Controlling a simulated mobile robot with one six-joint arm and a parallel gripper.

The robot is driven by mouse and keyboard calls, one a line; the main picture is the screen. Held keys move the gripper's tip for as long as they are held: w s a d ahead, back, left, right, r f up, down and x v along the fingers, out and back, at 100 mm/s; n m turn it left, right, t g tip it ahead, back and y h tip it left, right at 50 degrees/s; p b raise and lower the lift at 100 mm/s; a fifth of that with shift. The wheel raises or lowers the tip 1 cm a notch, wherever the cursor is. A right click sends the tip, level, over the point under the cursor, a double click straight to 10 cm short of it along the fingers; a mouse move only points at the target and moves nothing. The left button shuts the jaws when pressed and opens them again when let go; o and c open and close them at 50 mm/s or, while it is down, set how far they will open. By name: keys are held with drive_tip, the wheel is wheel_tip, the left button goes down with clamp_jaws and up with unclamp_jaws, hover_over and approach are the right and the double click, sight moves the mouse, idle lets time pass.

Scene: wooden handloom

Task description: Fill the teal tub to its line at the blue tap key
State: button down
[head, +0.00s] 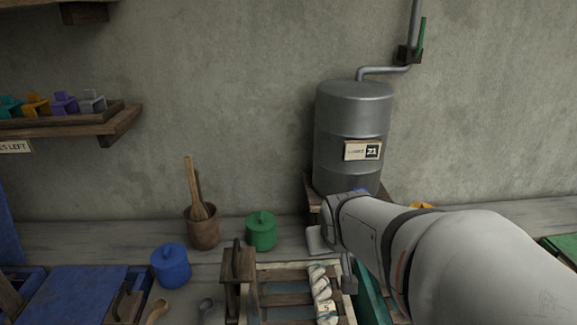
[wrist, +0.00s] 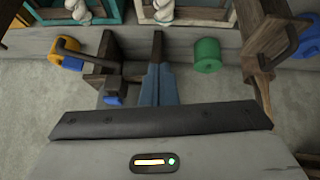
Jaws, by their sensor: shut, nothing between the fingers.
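A grey metal barrel (head: 352,120) with a label marked 21 stands against the wall. A small blue piece (head: 360,190) shows at its foot, mostly behind my arm; I cannot tell whether it is the tap key. A teal surface (head: 368,300) shows beside my arm; most of it is hidden and I cannot make out a tub or its line. My gripper (wrist: 157,70) is shut and empty in the wrist view, above the bench area. In the head view my arm hides most of it. A small blue part (wrist: 115,100) lies left of it.
A skein (head: 322,290) lies on a slatted tray. A green canister (head: 261,231), a blue canister (head: 171,266) and a mortar (head: 203,230) stand left of the barrel. A wooden block with a dark handle (head: 238,265) stands close by. A shelf (head: 75,125) holds several coloured pieces.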

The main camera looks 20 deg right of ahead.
drive_tip(key=w+d+r+t, duration=0.2)
drive_tip(key=w+d+t, duration=0.2)
drive_tip(key=d, duration=0.4)
drive_tip(key=w+d+r+t+h, duration=0.1)
drive_tip(key=w+d+t, duration=0.3)
drive_tip(key=d, duration=0.4)
drive_tip(key=shift+w+d+r+m+p, duration=0.15)
drive_tip(key=shift+w+r+m+p, duration=0.2)
drive_tip(key=shift+r, duration=0.5)
drive_tip(key=p, duration=0.1)
hover_over(364, 190)
drive_tip(key=s+a, duration=0.2)
drive_tip(key=s, duration=0.1)
wheel_tip(364, 190, down, 2)
drive_tip(key=f, duration=0.3)
drive_tip(key=shift+w+d+f, duration=0.1)
drive_tip(key=shift+w+f, duration=0.15)
drive_tip(key=shift+w, duration=0.05)
drive_tip(key=shift+f, duration=0.5)
